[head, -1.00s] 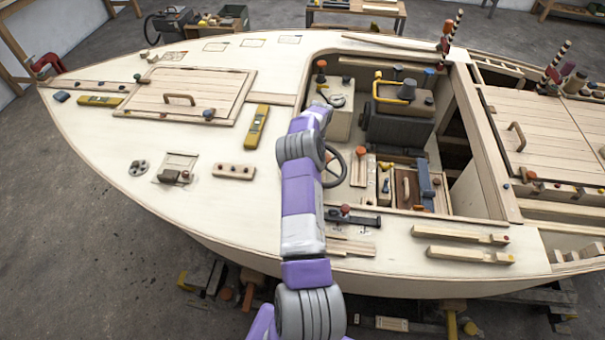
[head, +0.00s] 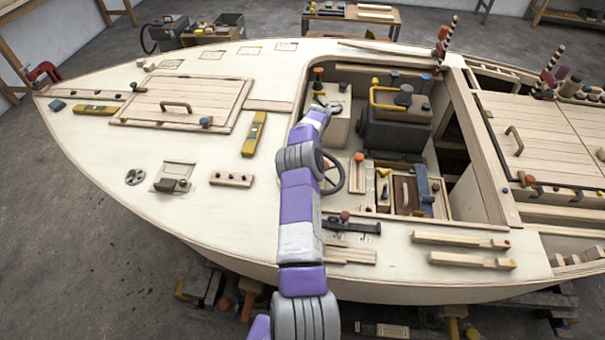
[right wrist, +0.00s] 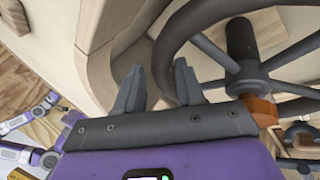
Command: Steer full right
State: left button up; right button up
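The dark steering wheel (head: 338,176) stands in the cockpit in the head view, its left part hidden behind my right arm. In the right wrist view the wheel's rim (right wrist: 180,32), spokes and dark hub (right wrist: 241,38) fill the upper right. An orange-brown piece (right wrist: 262,110) sits by a spoke at the lower right. My right gripper (right wrist: 158,82) is open, its two grey fingers apart. The rim passes down close to the gap between them; I cannot tell whether they touch it. The head view does not clearly show this gripper.
The light plywood deck (head: 110,150) surrounds the cockpit. A box with a yellow handle (head: 385,98) stands beyond the wheel, and a tool tray (head: 398,208) lies to its right. A yellow level (head: 254,134) lies on the deck left of my arm.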

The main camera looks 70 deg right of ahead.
jog(key=shift+o, duration=0.8)
jog(key=shift+s, duration=0.15)
notch_tip(320, 180, up, 10)
jog(key=p, duration=0.2)
